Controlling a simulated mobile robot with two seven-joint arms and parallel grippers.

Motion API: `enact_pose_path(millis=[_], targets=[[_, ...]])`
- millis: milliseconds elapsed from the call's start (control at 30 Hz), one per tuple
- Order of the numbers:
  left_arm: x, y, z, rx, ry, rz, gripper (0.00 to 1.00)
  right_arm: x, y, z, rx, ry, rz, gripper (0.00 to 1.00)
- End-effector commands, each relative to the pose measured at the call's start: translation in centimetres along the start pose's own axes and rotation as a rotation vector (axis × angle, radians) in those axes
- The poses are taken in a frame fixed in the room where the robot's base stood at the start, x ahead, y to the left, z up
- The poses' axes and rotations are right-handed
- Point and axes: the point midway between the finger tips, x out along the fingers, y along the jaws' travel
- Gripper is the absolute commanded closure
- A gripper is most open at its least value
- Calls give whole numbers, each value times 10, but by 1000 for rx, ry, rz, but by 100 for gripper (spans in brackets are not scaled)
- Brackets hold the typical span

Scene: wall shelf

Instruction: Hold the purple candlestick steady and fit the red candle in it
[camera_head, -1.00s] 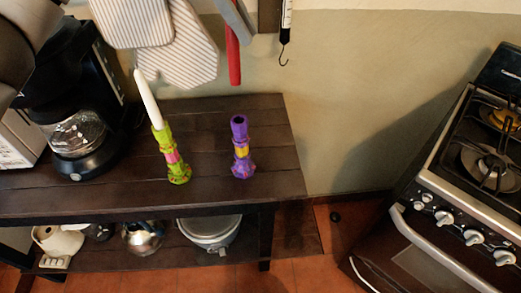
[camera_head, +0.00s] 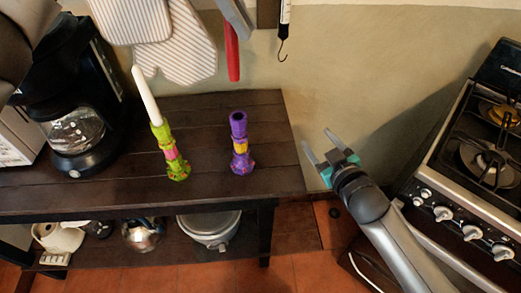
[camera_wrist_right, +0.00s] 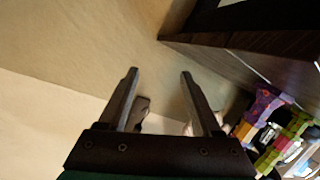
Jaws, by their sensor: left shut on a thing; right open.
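The purple candlestick (camera_head: 239,160) with a yellow band stands upright near the right end of the dark wooden table. Its top socket looks dark and empty. It also shows at the right side of the right wrist view (camera_wrist_right: 268,101). My right gripper (camera_head: 318,146) is open and empty, right of the table end and apart from the candlestick. Its two spread fingers show in the wrist view (camera_wrist_right: 160,75).
A green candlestick (camera_head: 175,160) with a white candle (camera_head: 147,97) stands left of the purple one. A coffee maker (camera_head: 80,130) stands farther left. A stove (camera_head: 445,190) is at the right. The wooden table (camera_head: 275,150) is bare around the candlesticks.

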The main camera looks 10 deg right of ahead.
Motion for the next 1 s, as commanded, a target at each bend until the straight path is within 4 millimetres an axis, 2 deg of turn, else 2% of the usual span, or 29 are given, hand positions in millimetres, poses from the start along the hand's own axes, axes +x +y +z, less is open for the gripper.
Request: enact_pose_path(millis=[33, 133, 200, 300, 400, 500, 633, 1000], targets=[[0, 0, 0, 0, 0, 0, 100, -5, -16, -19, 29, 21, -33, 34], [0, 0, 0, 0, 0, 0, 100, -18, -56, -43, 108, 15, -120, 34], [0, 0, 0, 0, 0, 0, 100, -29, -83, -54, 164, -5, -183, 34], [0, 0, 0, 0, 0, 0, 100, -43, -113, -64, 220, -32, -255, 34], [0, 0, 0, 0, 0, 0, 100, -52, -131, -70, 254, -50, -301, 34], [0, 0, 0, 0, 0, 0, 100, -56, -140, -73, 270, -61, -324, 34], [0, 0, 0, 0, 0, 0, 100, -49, -144, -74, 274, -63, -328, 34], [0, 0, 0, 0, 0, 0, 100, 0, -161, -73, 271, -61, -328, 34]])
